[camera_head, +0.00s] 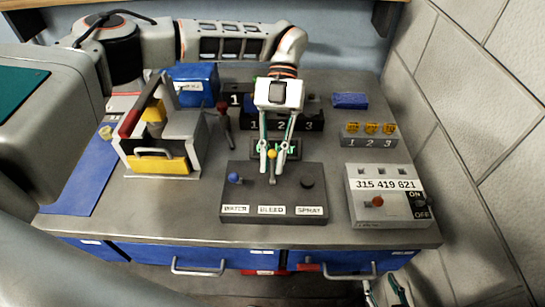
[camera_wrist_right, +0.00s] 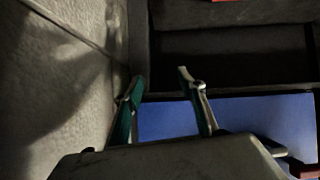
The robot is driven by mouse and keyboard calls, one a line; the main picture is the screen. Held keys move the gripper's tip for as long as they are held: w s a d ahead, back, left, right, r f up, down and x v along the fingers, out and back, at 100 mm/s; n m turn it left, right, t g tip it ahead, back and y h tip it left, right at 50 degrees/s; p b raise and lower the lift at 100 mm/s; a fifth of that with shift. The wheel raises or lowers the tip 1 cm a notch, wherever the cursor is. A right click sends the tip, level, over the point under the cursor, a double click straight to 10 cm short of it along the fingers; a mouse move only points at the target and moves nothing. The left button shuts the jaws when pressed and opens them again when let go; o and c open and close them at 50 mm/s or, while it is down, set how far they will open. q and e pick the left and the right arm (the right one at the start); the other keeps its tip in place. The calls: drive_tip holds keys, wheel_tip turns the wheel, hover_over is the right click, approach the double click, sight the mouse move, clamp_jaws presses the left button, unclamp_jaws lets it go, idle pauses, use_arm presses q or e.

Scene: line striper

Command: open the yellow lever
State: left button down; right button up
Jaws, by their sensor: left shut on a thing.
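The yellow lever (camera_head: 272,154) stands in the middle of a grey control panel (camera_head: 232,200), above the label BLEED. Its yellow knob shows between the fingers of my left gripper (camera_head: 272,170), which comes down from above and is shut on the lever. A blue lever (camera_head: 234,177) is to its left above WATER, and a black knob (camera_head: 307,182) is to its right above SPRAY. My right gripper (camera_head: 385,290) is low at the front of the bench. In the right wrist view its fingers (camera_wrist_right: 160,76) are apart with nothing between them.
A box with number display, red knob and ON/OFF labels (camera_head: 365,215) stands right of the panel. Numbered yellow parts (camera_head: 368,128) sit behind it. A yellow-grey machine (camera_head: 160,165) stands left. Blue drawers (camera_head: 150,253) with handles are below the bench top (camera_head: 100,228).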

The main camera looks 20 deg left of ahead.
use_arm(q)
drive_tip(key=shift+w+a+f+g+b, duration=0.15)
drive_tip(key=shift+w+g+b, duration=0.35)
drive_tip(key=shift+g, duration=0.6)
use_arm(e)
drive_tip(key=shift+s+f, duration=0.25)
drive_tip(key=shift+f, duration=0.65)
drive_tip(key=shift+w+r, duration=0.15)
drive_tip(key=shift+r, duration=0.15)
use_arm(q)
drive_tip(key=c, duration=2)
unclamp_jaws()
use_arm(e)
drive_tip(key=shift+f, duration=0.1)
use_arm(q)
wheel_tip(320, 180, up, 10)
drive_tip(key=shift+f, duration=0.1)
use_arm(e)
drive_tip(key=shift+f, duration=0.1)
